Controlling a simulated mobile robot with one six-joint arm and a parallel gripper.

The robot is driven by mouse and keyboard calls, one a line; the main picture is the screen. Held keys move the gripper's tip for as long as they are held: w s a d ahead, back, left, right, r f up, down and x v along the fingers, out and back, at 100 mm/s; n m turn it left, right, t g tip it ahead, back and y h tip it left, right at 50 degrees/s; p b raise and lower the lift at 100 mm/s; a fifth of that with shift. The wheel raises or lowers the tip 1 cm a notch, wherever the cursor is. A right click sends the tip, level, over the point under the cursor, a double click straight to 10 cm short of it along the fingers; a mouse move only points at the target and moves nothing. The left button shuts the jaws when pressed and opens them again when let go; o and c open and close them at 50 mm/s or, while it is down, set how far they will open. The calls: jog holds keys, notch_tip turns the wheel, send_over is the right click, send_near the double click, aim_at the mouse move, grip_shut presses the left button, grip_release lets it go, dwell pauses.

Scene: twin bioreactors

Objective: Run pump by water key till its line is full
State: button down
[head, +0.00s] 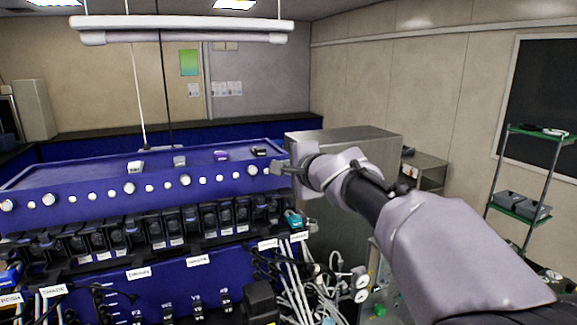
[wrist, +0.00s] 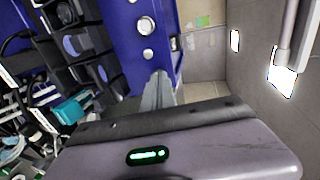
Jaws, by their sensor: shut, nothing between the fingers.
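A blue bioreactor console (head: 110,195) fills the left and middle of the head view. A row of silver knobs and buttons runs along its upper face, with a large knob (head: 185,180) among them. Below is a row of black pump heads (head: 210,218) with small white tags. Label plates such as one (head: 197,260) sit lower; I cannot read surely which marks water. My gripper (head: 283,169) is shut and empty at the right end of the knob row. In the wrist view its closed fingertips (wrist: 158,82) point at the blue face near a silver knob (wrist: 147,54); contact cannot be told.
A teal part (head: 294,219) sits at the right end of the pump row, also in the wrist view (wrist: 70,108). Tangled white tubes (head: 290,290) hang below. A grey cabinet (head: 345,142) stands behind my arm. A shelf rack (head: 520,205) stands at right.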

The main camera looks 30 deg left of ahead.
jog(key=shift+w+a, duration=0.1)
jog(key=shift+b+v, duration=0.65)
jog(key=shift+v, duration=0.4)
jog(key=shift+s+d, duration=0.25)
jog(key=shift+d, duration=0.15)
jog(key=b+v, duration=0.2)
jog(key=v, duration=0.3)
jog(key=shift+s+d+r, duration=0.15)
jog(key=shift+s+d, duration=0.05)
jog(key=shift+d, duration=0.1)
